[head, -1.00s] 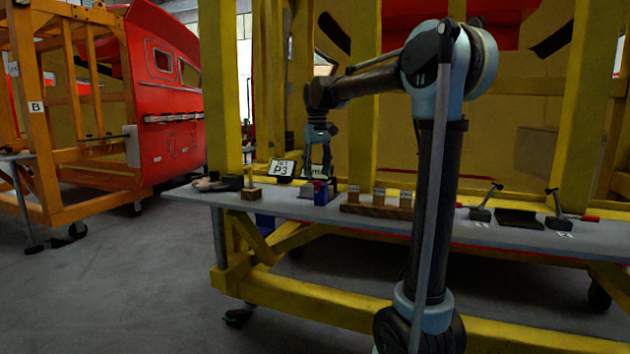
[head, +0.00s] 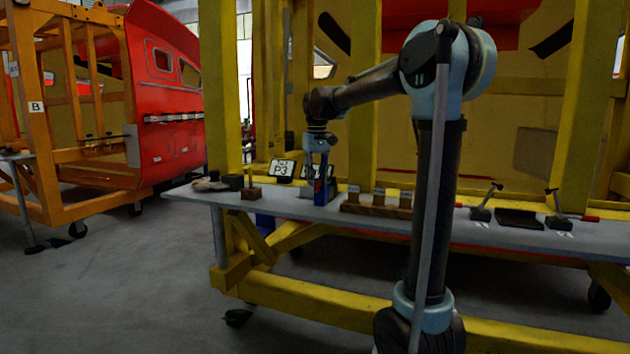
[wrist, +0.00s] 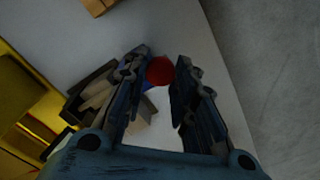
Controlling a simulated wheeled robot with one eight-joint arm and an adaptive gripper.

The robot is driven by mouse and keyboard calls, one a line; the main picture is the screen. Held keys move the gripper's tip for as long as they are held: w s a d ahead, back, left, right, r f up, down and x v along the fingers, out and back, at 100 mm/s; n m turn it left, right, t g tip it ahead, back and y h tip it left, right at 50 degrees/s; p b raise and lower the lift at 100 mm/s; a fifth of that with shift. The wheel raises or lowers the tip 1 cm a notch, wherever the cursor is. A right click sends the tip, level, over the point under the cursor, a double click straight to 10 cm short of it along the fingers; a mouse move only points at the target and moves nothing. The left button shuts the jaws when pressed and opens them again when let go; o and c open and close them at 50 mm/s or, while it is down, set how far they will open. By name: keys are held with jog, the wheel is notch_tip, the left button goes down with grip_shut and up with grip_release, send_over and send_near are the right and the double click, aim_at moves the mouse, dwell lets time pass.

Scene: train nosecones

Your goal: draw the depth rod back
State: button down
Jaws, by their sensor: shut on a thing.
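The depth rod shows its red round end (wrist: 160,71) between my fingertips in the wrist view; its shaft is hidden beneath that end. A blue part (wrist: 149,86) shows just behind it, and a blue body (head: 321,192) stands on the bench in the head view. My gripper (wrist: 161,72) points down and is shut on the red end, one finger on each side. In the head view my gripper (head: 320,188) is down at the blue body, and its fingers partly cover it.
The grey bench (head: 390,224) carries a wooden rack (head: 376,207) to the right and a small wooden block with a post (head: 251,193) to the left. A P3 sign (head: 282,168) stands behind. Yellow frame posts (head: 363,90) rise close beyond the arm.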

jog(key=shift+s+a, duration=0.2)
jog(key=shift+s, duration=0.4)
jog(key=shift+s+a, duration=0.15)
jog(key=shift+s, duration=0.4)
jog(key=c, duration=1.3)
grip_release()
jog(key=shift+s, duration=0.1)
jog(key=shift+r, duration=0.1)
notch_tip(320, 180, up, 12)
